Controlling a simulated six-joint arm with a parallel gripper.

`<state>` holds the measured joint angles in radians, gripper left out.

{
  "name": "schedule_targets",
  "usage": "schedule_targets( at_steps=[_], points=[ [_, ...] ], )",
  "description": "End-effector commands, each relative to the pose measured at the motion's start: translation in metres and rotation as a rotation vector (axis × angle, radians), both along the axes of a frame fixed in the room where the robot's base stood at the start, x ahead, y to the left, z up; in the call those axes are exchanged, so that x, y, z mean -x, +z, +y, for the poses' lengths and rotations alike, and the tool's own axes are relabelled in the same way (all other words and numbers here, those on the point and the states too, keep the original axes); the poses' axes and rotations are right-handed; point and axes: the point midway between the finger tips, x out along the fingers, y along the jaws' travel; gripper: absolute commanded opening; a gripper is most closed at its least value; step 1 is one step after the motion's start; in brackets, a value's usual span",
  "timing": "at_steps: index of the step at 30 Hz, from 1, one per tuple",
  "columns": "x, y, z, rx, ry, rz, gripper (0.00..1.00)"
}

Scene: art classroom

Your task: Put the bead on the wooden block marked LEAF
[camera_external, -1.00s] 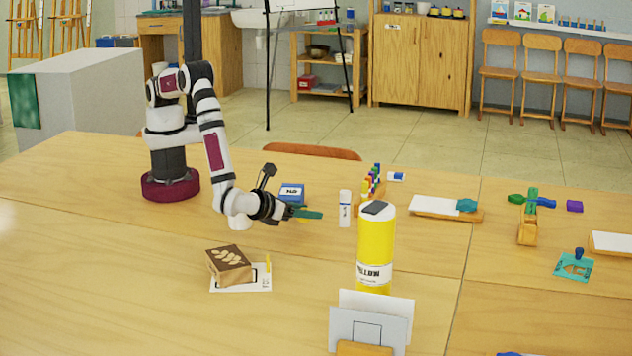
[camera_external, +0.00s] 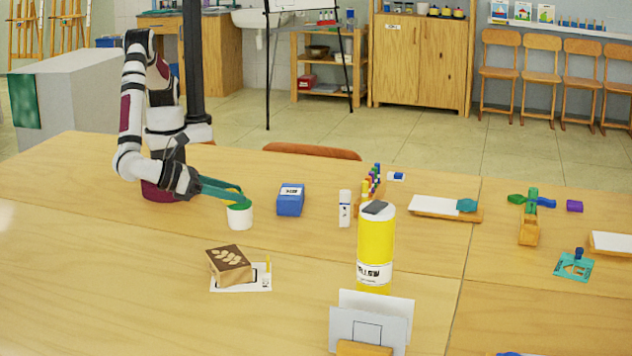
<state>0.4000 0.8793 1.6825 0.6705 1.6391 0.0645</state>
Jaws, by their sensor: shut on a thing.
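The wooden block (camera_external: 229,264) with a pale leaf picture on its dark top lies on a white card (camera_external: 256,279) in the front left middle of the table. My gripper (camera_external: 240,198) has long teal fingers that reach right, to the top of a small white cup (camera_external: 240,219). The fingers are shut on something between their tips. Green shows at the cup's top, but I cannot tell finger from held thing there. I cannot make out the bead for certain. The gripper is behind the leaf block and apart from it.
The table between cup and leaf block is clear.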

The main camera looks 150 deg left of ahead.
Motion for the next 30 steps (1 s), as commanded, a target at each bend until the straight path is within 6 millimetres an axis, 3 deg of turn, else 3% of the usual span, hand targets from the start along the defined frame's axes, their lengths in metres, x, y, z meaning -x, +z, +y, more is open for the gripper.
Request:
schedule_targets(
  at_steps=[3, 6, 9, 11, 14, 22, 26, 30],
  points=[
    [-0.013, 0.012, -0.056, 0.0, -0.249, 0.0, 0.03],
    [-0.018, 0.02, -0.099, -0.003, -0.432, 0.007, 0.03],
    [-0.018, 0.024, -0.126, -0.006, -0.548, 0.014, 0.03],
    [-0.019, 0.025, -0.133, -0.006, -0.583, 0.017, 0.03],
    [-0.027, 0.014, -0.122, -0.009, -0.601, 0.022, 0.03],
    [-0.067, -0.034, -0.053, -0.005, -0.596, 0.021, 0.0],
    [-0.077, -0.045, -0.04, -0.006, -0.599, 0.019, 0.0],
    [-0.077, -0.073, -0.038, -0.006, -0.6, 0.022, 0.0]
  ],
)
